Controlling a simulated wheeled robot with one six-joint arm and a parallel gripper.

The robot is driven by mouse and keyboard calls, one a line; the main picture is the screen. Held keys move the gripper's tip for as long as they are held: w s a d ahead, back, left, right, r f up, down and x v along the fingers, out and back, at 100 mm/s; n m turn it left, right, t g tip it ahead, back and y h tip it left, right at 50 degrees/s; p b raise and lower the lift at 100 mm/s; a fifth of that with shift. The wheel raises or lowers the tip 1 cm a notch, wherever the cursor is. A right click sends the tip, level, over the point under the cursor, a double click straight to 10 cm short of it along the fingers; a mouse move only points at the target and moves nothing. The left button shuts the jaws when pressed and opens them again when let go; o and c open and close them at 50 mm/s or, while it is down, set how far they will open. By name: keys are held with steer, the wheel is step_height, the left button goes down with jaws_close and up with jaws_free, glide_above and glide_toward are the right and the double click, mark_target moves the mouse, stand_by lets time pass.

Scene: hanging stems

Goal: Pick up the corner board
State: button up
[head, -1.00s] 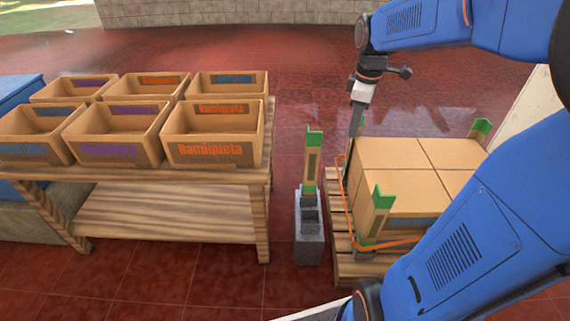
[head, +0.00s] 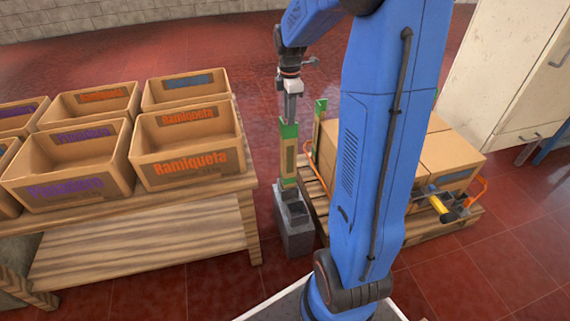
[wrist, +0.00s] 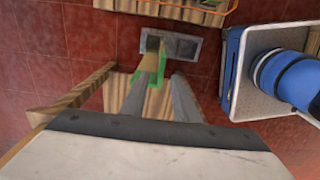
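The corner board (head: 289,158), tan with green ends, stands upright in a grey concrete block (head: 295,226) on the floor, between the table and the pallet. My gripper (head: 290,119) points down at the board's top end in the head view. In the wrist view, the two grey fingers of my gripper (wrist: 159,98) are apart, with the board (wrist: 151,72) showing between and beyond them. I see no clear contact. Whether the fingertips overlap the board's top is hard to tell. The board's lower end is hidden in the block.
A wooden table (head: 150,250) with several open labelled crates stands left. A pallet (head: 425,228) of cardboard boxes (head: 445,160) is right, partly behind my arm, with another green-ended board (head: 319,125) at its corner. A white cabinet (head: 520,70) stands at the back right.

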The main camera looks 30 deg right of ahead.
mark_target(288, 140)
step_height(288, 140, down, 11)
steer(key=shift+a+f, duration=0.15)
steer(key=shift+f, duration=0.05)
stand_by(0.5)
steer(key=shift+c, duration=0.6)
jaws_close()
